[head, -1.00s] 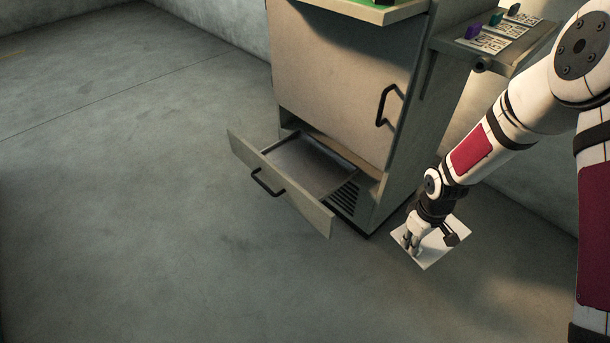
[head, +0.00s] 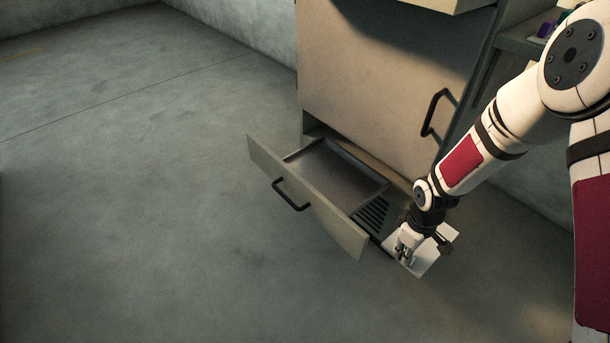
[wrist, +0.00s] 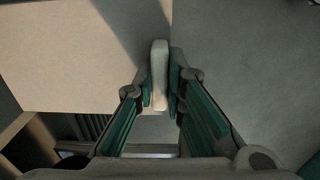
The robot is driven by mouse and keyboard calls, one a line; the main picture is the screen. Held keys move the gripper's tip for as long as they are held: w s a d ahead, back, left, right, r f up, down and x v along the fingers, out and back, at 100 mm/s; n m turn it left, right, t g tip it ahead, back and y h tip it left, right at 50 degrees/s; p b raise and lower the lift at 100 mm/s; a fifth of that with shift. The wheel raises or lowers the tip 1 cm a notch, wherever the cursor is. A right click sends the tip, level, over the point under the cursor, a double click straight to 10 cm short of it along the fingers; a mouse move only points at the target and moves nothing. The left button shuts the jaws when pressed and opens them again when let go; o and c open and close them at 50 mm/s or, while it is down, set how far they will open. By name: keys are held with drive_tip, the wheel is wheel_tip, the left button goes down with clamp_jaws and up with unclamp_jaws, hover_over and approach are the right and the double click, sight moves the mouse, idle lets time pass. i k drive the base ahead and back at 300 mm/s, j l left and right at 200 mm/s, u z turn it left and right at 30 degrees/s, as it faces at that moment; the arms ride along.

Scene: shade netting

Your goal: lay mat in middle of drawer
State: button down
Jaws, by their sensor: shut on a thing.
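The mat (head: 426,262), a thin pale square sheet, hangs tilted in my gripper (head: 405,254) in the head view. My gripper is shut on it, and its fingers and wrist hide part of it. In the wrist view, a pale narrow strip (wrist: 159,75) stands between the closed fingers, seemingly the mat seen edge-on.
The cabinet (head: 370,80) stands behind the drawer, with a closed door and black door handle (head: 435,112). The drawer front has a black handle (head: 290,195). A dark slatted grille (head: 372,212) lies right of the drawer floor. Open concrete floor (head: 130,200) spreads left and in front.

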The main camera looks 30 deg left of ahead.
sight(334, 181)
drive_tip(key=i+j, duration=0.1)
drive_tip(key=j, duration=0.25)
drive_tip(key=i+j, duration=0.15)
drive_tip(key=j, duration=0.2)
drive_tip(key=i+j, duration=0.1)
drive_tip(key=j, duration=0.25)
drive_tip(key=i+j, duration=0.15)
drive_tip(key=j, duration=0.15)
drive_tip(key=k+j+u, duration=0.05)
